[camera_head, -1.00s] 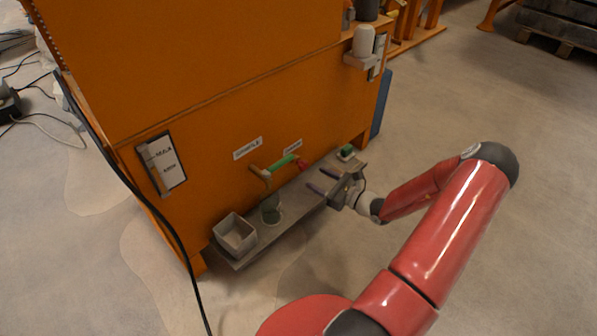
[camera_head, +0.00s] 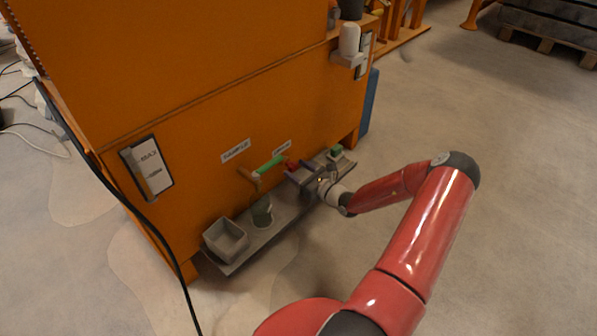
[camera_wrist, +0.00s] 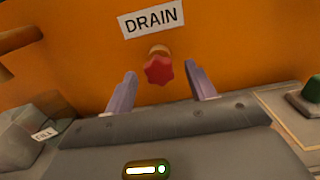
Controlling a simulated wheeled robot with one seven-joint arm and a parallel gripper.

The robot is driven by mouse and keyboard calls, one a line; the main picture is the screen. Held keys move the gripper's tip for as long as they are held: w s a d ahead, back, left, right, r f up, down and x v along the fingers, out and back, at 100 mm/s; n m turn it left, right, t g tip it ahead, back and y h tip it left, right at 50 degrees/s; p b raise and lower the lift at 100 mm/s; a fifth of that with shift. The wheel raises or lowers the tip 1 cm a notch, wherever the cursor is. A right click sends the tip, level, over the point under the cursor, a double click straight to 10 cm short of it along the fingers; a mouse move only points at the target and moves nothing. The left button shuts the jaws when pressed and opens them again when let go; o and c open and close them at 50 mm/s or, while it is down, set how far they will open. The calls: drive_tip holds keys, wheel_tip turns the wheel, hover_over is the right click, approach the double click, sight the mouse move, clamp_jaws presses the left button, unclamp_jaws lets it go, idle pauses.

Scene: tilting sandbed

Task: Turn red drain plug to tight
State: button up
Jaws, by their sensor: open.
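The red drain plug (camera_wrist: 159,69) is a lobed knob on the orange wall, under the DRAIN label (camera_wrist: 152,19) in the wrist view. In the head view the plug (camera_head: 290,163) is small and partly hidden by my gripper (camera_head: 301,172). In the wrist view my gripper (camera_wrist: 160,90) is open, with one purple-grey finger on each side of the plug. Both fingers are apart from the plug. The fingertips look a little below the plug's centre in the picture. I cannot tell the depth gap between fingertips and plug.
A green-handled tap (camera_head: 270,165) is left of the plug, above a grey-green cup (camera_head: 262,212). A grey square bin (camera_head: 226,238) stands at the left end of the shelf (camera_head: 284,222). A green item (camera_head: 336,151) sits at its right end. A black cable hangs at the left.

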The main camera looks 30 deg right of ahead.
drive_tip(key=c, duration=1)
